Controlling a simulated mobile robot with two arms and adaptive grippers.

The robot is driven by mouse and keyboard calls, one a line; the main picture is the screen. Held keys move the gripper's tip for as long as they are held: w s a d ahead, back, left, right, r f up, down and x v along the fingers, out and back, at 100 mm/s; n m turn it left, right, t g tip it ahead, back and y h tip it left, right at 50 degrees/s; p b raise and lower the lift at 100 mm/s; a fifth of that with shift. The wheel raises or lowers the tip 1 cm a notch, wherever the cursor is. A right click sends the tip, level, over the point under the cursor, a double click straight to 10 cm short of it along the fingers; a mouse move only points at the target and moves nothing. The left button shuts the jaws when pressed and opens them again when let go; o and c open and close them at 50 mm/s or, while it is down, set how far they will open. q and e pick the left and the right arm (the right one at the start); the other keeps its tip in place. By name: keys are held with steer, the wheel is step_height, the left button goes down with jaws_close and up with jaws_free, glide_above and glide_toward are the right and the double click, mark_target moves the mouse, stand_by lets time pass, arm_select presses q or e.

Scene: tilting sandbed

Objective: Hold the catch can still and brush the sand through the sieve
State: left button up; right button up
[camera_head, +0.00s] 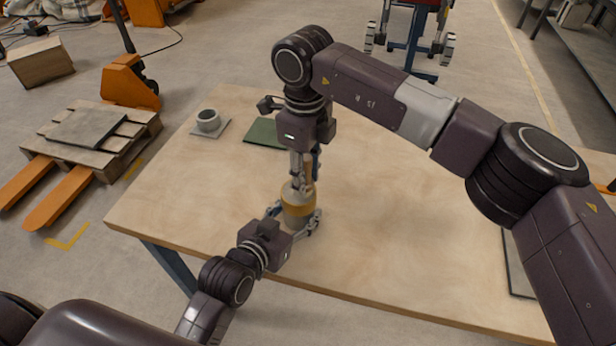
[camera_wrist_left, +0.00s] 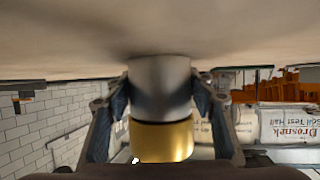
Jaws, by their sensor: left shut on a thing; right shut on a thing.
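The catch can (camera_head: 297,221) stands upright on the wooden table, with the brass-coloured sieve (camera_head: 295,203) on top. My left gripper (camera_head: 295,215) is shut on the can from the near side, one finger at each side. The left wrist view looks upside down: the grey can (camera_wrist_left: 160,88) sits between the fingers, the brass sieve band (camera_wrist_left: 162,141) below it in the picture. My right gripper (camera_head: 302,178) points down over the sieve, shut on the brush (camera_head: 309,173), whose wooden handle partly shows. The bristles and any sand inside the sieve cannot be made out.
A grey cup (camera_head: 208,120) stands on a small grey mat (camera_head: 222,129) at the table's far left. A green mat (camera_head: 261,133) lies behind the can. The table between is clear.

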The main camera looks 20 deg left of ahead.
steer(key=shift+a, duration=2.3)
steer(key=shift+d, duration=3.15)
steer(key=shift+a+r, duration=0.15)
steer(key=shift+a, duration=3.1)
step_height(320, 180, up, 8)
steer(key=shift+f, duration=0.2)
arm_select(q)
steer(key=o, duration=1.5)
steer(key=shift+s, duration=0.1)
